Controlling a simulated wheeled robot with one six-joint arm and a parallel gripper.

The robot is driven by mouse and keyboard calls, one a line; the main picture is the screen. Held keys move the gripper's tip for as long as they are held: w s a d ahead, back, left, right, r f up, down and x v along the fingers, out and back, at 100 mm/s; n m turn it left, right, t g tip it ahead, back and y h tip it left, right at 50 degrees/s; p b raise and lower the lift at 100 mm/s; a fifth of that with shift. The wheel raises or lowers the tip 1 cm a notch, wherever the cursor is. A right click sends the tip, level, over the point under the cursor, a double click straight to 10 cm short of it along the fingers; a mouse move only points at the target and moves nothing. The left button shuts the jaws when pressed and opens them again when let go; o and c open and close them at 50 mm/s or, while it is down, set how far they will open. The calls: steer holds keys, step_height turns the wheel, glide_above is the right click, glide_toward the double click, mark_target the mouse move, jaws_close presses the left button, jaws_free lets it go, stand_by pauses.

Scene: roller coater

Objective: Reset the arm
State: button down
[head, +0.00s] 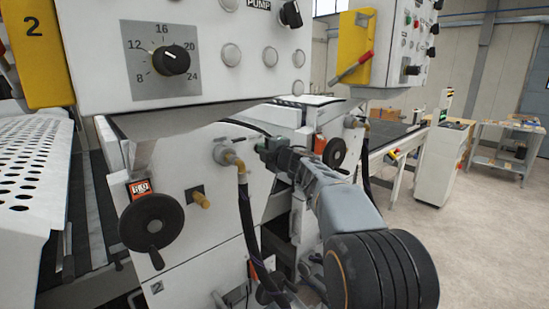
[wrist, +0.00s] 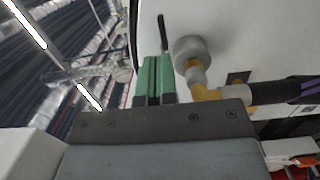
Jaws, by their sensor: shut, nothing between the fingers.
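My arm (head: 350,207) reaches from the lower right of the head view toward the white machine's front. My gripper (head: 261,144) is at its far end, close to the machine and to the right of a brass pipe elbow (head: 235,161). In the wrist view, the two green fingers of my gripper (wrist: 154,72) lie side by side, shut with nothing between them. The same brass elbow (wrist: 206,94), with its round grey fitting (wrist: 192,52), is just right of the fingers in that view. I cannot tell whether the fingers touch the machine.
The white machine (head: 190,235) carries a black handwheel (head: 152,222) and a dial panel (head: 163,62) that overhangs its front. A dark hose (head: 247,225) hangs from the elbow. A second handwheel (head: 334,152) is beyond my arm. Open floor (head: 480,240) lies at the right.

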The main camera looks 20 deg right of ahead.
steer(key=s+d+f+m+g+h, duration=0.2)
steer(key=s+d+f+m+h, duration=0.4)
steer(key=d+m, duration=0.3)
steer(key=s+f+m+g+h, duration=0.4)
steer(key=s+f+m+g, duration=0.1)
steer(key=s+f+m, duration=0.35)
steer(key=s+a+f+m+g+y, duration=0.1)
steer(key=s+a+f+g, duration=0.1)
steer(key=s, duration=0.5)
steer(key=s+a+f+m+g+y, duration=0.1)
steer(key=s+a+f+g+y, duration=0.1)
steer(key=s+a+f, duration=0.2)
steer(key=s+a+f+m+g+y, duration=0.1)
steer(key=s+a+f, duration=0.3)
steer(key=s, duration=0.7)
steer(key=shift+a+m+g+y+b, duration=0.35)
steer(key=shift+a+m+g+y, duration=0.1)
steer(key=shift+a, duration=0.8)
